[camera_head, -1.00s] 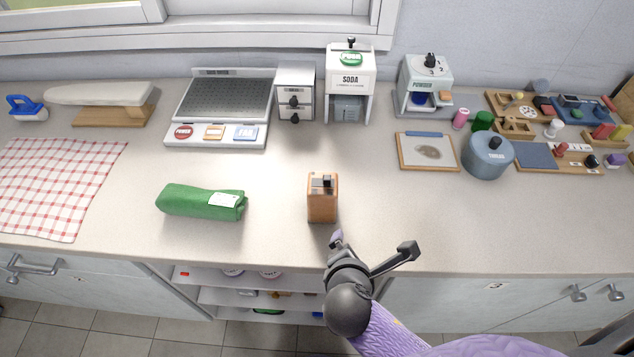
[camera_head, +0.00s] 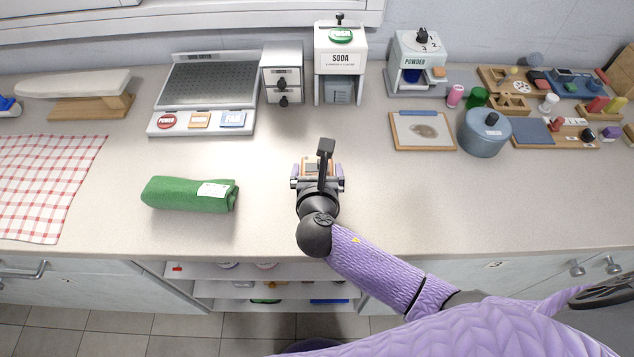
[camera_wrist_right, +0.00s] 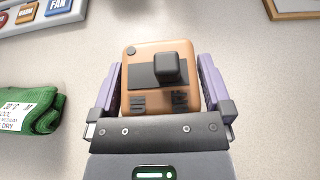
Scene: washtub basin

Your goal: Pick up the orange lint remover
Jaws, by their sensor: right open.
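My left gripper is not in view.
A rolled green towel (camera_head: 185,194) lies to the left, and a checked cloth (camera_head: 45,185) beyond it. A scale-like panel (camera_head: 205,90), a drawer unit (camera_head: 283,75) and a soda dispenser (camera_head: 340,65) stand behind. A grey pot (camera_head: 484,135) is to the right.

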